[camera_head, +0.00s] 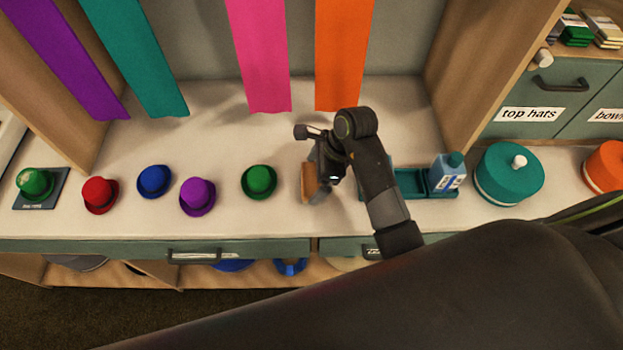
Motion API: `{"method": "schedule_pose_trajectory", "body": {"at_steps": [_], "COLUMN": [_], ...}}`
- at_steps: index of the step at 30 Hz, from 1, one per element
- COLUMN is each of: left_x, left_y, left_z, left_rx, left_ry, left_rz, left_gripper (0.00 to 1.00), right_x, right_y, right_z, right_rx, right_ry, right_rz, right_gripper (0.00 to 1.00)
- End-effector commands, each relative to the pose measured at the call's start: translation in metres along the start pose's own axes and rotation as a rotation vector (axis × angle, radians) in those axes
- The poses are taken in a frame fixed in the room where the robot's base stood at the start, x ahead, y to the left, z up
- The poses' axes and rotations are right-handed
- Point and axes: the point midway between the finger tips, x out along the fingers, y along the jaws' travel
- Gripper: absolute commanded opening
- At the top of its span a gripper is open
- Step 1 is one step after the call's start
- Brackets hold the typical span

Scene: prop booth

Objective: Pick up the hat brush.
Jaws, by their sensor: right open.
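The hat brush (308,182), a small block with a brown wooden face, is on the pale counter right of the green hat. My right gripper (321,186) is at the brush, its jaws open and pointing down close beside it. The gripper and wrist hide part of the brush, so I cannot tell whether the fingers touch it or straddle it. My left gripper is not in view.
A row of small hats stands to the left: green hat (259,181), purple hat (197,197), blue hat (154,181), red hat (100,195). A teal tray (407,181) with a blue bottle (446,172) and a teal round box (508,178) stand right. Ribbons hang behind.

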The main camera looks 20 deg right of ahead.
Motion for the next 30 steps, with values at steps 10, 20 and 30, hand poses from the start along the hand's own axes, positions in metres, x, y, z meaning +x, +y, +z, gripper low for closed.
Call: {"method": "schedule_pose_trajectory", "body": {"at_steps": [10,20,30], "left_x": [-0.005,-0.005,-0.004], "left_y": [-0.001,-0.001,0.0], "left_z": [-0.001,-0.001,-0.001], "left_rx": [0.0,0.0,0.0], "left_ry": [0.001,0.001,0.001], "left_rz": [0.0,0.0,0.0], "left_gripper": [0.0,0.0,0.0], "right_x": [0.025,0.024,0.02], "right_y": [0.0,0.0,-0.001], "right_z": [0.001,0.0,0.002], "right_rx": [0.0,0.0,-0.001], "right_ry": [-0.001,-0.001,-0.001], "right_rz": [-0.001,-0.001,-0.002], "right_gripper": [1.0,0.75,0.7]}}
